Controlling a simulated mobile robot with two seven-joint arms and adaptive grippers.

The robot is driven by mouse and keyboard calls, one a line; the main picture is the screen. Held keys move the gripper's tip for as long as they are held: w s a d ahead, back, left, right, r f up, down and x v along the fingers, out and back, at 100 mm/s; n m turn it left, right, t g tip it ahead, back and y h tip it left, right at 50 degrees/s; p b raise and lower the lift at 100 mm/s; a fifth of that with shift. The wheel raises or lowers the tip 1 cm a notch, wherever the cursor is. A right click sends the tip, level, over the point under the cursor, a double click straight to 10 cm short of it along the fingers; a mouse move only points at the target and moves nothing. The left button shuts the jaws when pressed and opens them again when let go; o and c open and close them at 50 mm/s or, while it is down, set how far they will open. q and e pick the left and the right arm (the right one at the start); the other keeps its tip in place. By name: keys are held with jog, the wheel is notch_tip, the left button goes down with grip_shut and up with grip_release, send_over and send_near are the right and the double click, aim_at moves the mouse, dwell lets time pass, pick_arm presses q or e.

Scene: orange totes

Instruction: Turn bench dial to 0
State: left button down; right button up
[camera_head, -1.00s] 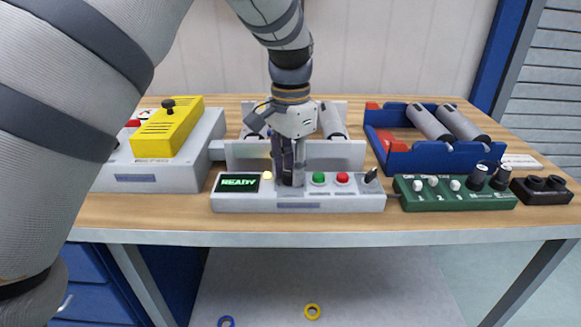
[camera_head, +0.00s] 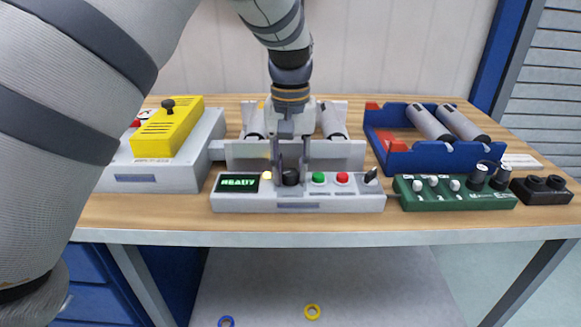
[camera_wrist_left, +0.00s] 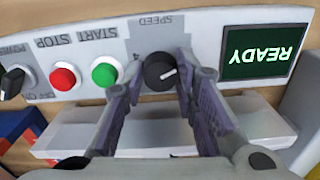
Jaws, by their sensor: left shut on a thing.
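The bench dial (camera_head: 290,178) is a round black knob on the sloped grey control panel (camera_head: 340,200), under the label SPEED in the left wrist view. It also shows in the left wrist view (camera_wrist_left: 159,73), with a white pointer line toward the picture's right and a printed 4 at its left. My left gripper (camera_head: 291,182) comes down from above with one finger on each side of the dial, shut on it. Most of the dial's number scale is hidden or unreadable. My right gripper is not in view.
On the panel are a READY screen (camera_head: 238,183), green (camera_head: 318,179) and red (camera_head: 343,179) buttons and a POWER switch (camera_head: 371,176). A yellow box (camera_head: 170,130) stands left. A blue roller tray (camera_head: 425,158) and green knob box (camera_head: 455,192) stand right.

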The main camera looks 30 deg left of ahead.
aim_at(290, 172)
pick_arm(q)
jog(key=shift+n, duration=0.6)
jog(key=c, duration=1.3)
grip_release()
notch_tip(290, 172, up, 12)
